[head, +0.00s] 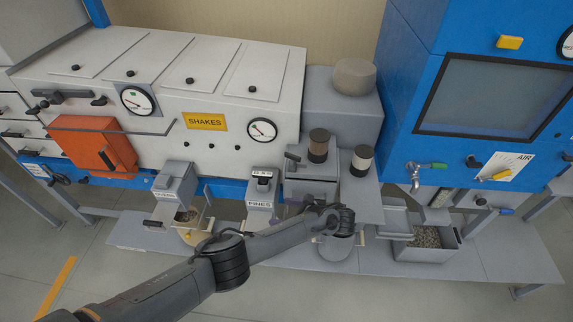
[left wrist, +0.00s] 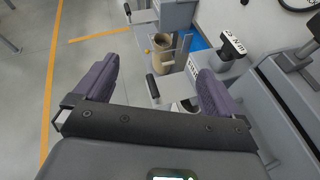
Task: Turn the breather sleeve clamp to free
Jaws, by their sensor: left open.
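No part is marked as the breather sleeve clamp, and I cannot tell for certain which one it is. A small dark lever (head: 292,157) sticks out beside the brown one. My left gripper (head: 297,204) is in front of this housing, partly hidden by my own wrist. In the left wrist view its purple fingers (left wrist: 155,80) are wide apart, with nothing gripped. A dark-handled lever (left wrist: 153,86) shows in the gap, seemingly beyond the fingers.
The black-topped sieve handle (left wrist: 232,46) is right of the fingers in the wrist view. A tan container (left wrist: 162,52) stands farther off. A grain-filled tray (head: 428,240) and the blue cabinet (head: 470,55) are at right. An orange box (head: 92,145) is at left. Floor is open in front.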

